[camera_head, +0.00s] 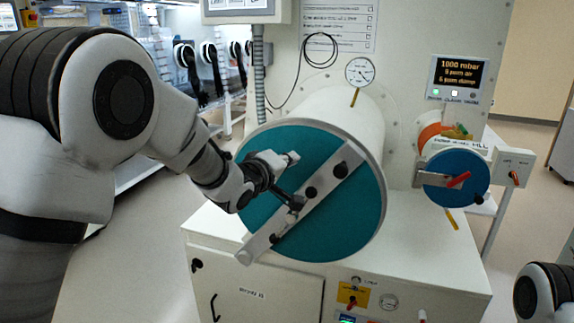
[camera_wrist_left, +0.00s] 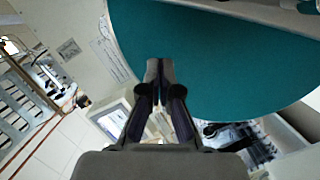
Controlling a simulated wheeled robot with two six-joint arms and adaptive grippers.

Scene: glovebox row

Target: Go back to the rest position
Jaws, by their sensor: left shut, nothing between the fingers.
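My left gripper (camera_head: 294,202) is shut and empty in front of the large round teal door (camera_head: 345,215) of the white antechamber cylinder. A pale diagonal bar (camera_head: 325,185) with black knobs crosses the door. The gripper overlaps the door and bar in the head view; I cannot tell whether it touches them. In the left wrist view the closed fingertips (camera_wrist_left: 159,75) show against the edge of the teal door (camera_wrist_left: 210,60). My right gripper is not in view; only part of my right arm shows at the lower right.
A small antechamber with a blue door (camera_head: 443,188) and red handle stands to the right, below a pressure display (camera_head: 457,78). A round gauge (camera_head: 360,71) sits above the cylinder. A white cabinet (camera_head: 262,285) is below. Open floor lies at the left and far right.

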